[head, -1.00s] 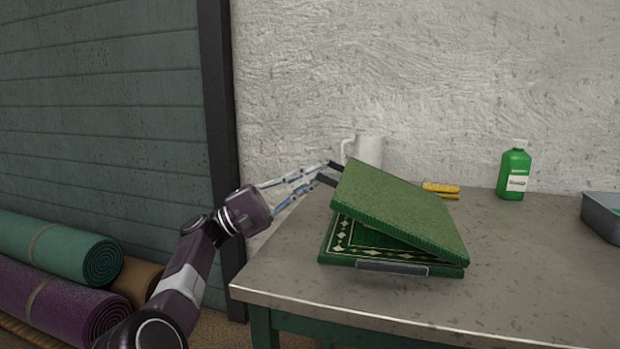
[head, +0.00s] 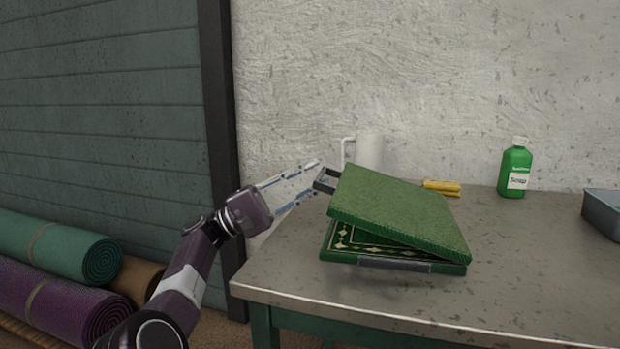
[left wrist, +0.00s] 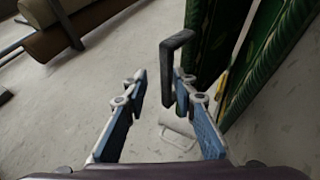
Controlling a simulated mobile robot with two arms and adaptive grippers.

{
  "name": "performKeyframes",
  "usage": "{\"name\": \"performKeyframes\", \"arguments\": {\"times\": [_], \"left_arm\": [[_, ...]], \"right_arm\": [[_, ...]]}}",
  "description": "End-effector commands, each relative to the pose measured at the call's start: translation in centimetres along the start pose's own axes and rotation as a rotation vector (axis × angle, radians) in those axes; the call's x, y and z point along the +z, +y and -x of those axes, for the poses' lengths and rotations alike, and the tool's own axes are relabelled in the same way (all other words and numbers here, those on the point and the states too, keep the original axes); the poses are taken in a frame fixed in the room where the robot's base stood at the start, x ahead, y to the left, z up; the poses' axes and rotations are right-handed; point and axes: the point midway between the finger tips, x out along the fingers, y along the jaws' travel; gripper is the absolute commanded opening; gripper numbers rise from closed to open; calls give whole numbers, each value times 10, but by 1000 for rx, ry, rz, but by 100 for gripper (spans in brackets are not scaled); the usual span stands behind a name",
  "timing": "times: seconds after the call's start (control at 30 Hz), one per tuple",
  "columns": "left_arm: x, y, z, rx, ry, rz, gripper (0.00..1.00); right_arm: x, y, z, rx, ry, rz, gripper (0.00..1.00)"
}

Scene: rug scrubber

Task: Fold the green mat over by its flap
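The green mat (head: 400,205) lies on the table as a hinged pair of panels. Its upper flap is tilted, raised at the left and resting low at the right, over a patterned lower panel (head: 345,235). A dark bracket handle (head: 325,180) sticks out from the flap's left edge; it also shows in the left wrist view (left wrist: 170,75). My left gripper (head: 316,176) is beside this handle with its fingers apart. In the wrist view the handle is near the right finger, and contact is unclear. My right gripper is out of view.
The metal-topped table (head: 540,270) has clear room right of the mat. A white mug-like cylinder (head: 369,150), yellow objects (head: 442,187) and a green soap bottle (head: 515,170) stand at the back. A grey tray (head: 603,212) is at the right. Rolled rugs (head: 60,250) lie at left.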

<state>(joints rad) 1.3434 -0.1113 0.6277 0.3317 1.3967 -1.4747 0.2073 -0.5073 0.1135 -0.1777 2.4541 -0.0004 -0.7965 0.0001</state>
Motion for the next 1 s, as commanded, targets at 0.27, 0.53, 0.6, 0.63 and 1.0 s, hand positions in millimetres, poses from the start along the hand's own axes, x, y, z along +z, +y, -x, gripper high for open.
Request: {"name": "performKeyframes", "arguments": {"times": [0.27,0.53,0.6,0.63,1.0], "left_arm": [[-1,2,8,4,2,-2,25],[-1,2,60,3,5,-2,25],[-2,1,75,2,5,-1,25],[-1,1,81,2,4,0,25],[0,0,120,1,0,0,25]], "right_arm": [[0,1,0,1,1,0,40],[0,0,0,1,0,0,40],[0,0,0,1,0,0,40],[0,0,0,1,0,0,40],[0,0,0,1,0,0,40]]}}
